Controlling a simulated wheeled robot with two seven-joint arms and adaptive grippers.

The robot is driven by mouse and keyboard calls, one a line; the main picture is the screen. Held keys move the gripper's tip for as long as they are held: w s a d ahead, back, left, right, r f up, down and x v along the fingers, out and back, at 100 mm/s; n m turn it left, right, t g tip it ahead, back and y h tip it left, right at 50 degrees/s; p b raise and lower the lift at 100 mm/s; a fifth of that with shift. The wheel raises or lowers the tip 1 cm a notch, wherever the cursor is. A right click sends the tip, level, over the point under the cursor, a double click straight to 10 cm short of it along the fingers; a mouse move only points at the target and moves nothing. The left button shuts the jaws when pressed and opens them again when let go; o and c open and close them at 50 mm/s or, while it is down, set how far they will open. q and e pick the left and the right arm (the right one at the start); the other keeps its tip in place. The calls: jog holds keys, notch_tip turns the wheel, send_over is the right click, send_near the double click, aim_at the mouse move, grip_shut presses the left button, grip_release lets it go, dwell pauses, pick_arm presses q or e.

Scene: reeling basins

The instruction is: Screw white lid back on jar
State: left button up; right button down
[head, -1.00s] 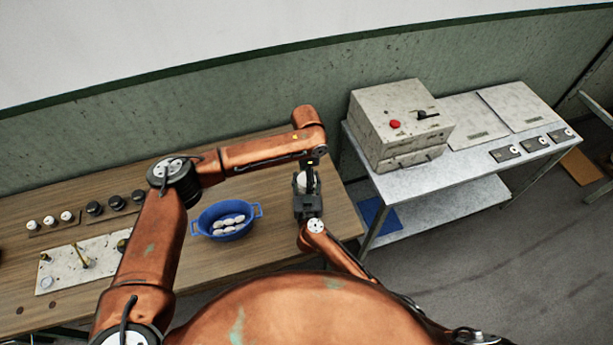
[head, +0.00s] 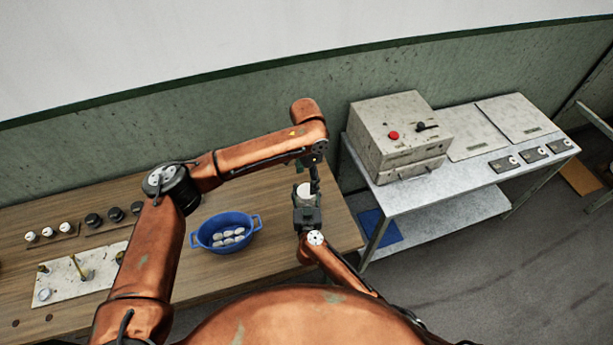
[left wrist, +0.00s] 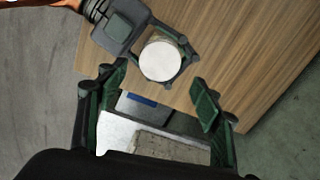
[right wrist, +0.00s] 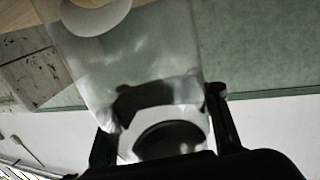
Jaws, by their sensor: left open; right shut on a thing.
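The clear jar (right wrist: 150,65) is held between the fingers of my right gripper (right wrist: 162,115), which is shut on it over the table's right end. The round white lid (left wrist: 160,61) shows at the jar's top in the left wrist view, framed by my right gripper. The lid is also visible in the head view (head: 304,190). I cannot tell how firmly it is seated. My left gripper (left wrist: 158,93) is open and empty, its fingers spread, close by but apart from the lid. In the head view, its fingers are partly hidden by the arm.
A blue basin (head: 196,238) with several white cocoons stands left of the jar. Small white and black pieces and a pale board (head: 70,283) lie further left. A metal bench (head: 420,185) with a control box (head: 400,140) stands to the right, beyond a gap.

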aim_at(306, 191)
pick_arm(q)
jog(key=r+n, duration=0.1)
jog(key=n, duration=0.1)
jog(key=shift+r+n, duration=0.35)
jog(key=shift+n, duration=0.05)
jog(key=shift+f, duration=4.05)
jog(key=shift+c, duration=0.3)
jog(key=c, duration=1.2)
jog(key=o, duration=1.4)
jog(key=shift+r, duration=0.1)
